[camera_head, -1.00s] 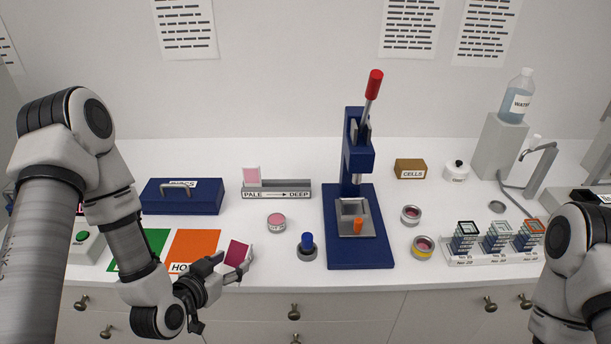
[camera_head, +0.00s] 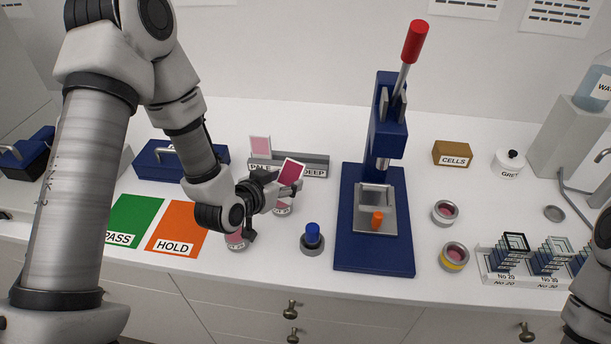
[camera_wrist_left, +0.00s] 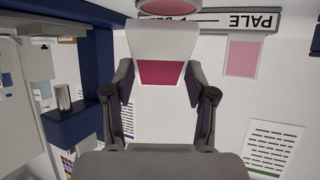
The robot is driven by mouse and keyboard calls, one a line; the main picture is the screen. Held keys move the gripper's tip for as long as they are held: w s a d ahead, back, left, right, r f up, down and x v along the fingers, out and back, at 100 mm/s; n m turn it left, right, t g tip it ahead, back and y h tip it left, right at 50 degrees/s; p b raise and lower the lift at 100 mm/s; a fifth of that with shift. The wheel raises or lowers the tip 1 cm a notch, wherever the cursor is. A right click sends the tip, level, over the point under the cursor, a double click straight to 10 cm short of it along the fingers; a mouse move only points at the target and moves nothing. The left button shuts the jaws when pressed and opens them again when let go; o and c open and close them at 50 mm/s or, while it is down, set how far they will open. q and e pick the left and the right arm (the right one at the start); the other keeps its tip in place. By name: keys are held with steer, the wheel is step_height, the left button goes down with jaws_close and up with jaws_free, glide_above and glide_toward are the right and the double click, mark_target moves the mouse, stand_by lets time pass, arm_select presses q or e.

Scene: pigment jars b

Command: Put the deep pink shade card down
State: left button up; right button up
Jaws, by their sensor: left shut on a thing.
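The deep pink shade card (camera_head: 292,171) is in my left gripper (camera_head: 287,190), which is shut on it. It is tilted in the head view, in front of the grey shade rack (camera_head: 315,168) labelled PALE to DEEP. In the left wrist view the card (camera_wrist_left: 161,72) sits between the two fingers (camera_wrist_left: 160,95), its pink face showing below a white part. A pale pink card (camera_head: 260,147) stands at the rack's left end; it also shows in the left wrist view (camera_wrist_left: 242,58). My gripper hides part of the rack label. My right gripper is not in view.
A pink jar (camera_head: 281,209) is partly hidden below my left gripper, and another (camera_head: 236,241) stands nearer the front. A blue-topped item (camera_head: 312,238) and the blue press (camera_head: 372,255) stand to the right. The orange HOLD mat (camera_head: 178,230) lies to the left.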

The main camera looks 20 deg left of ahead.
mark_target(299, 165)
arm_select(q)
steer(key=w, duration=0.2)
steer(key=w+d+p, duration=0.1)
steer(key=w, duration=0.2)
steer(key=w+p, duration=0.1)
steer(key=w, duration=0.1)
steer(key=shift+w+d+f, duration=0.15)
steer(key=shift+w+d, duration=0.05)
steer(key=shift+w, duration=0.15)
steer(key=f+p, duration=0.1)
steer(key=f, duration=0.2)
steer(key=shift+w+f+p, duration=0.2)
steer(key=shift+f+p, duration=0.05)
steer(key=shift+p, duration=0.1)
steer(key=shift+f, duration=0.1)
steer(key=o, duration=0.6)
steer(key=shift+f+b, duration=0.15)
steer(key=shift+b, duration=0.15)
steer(key=o, duration=0.4)
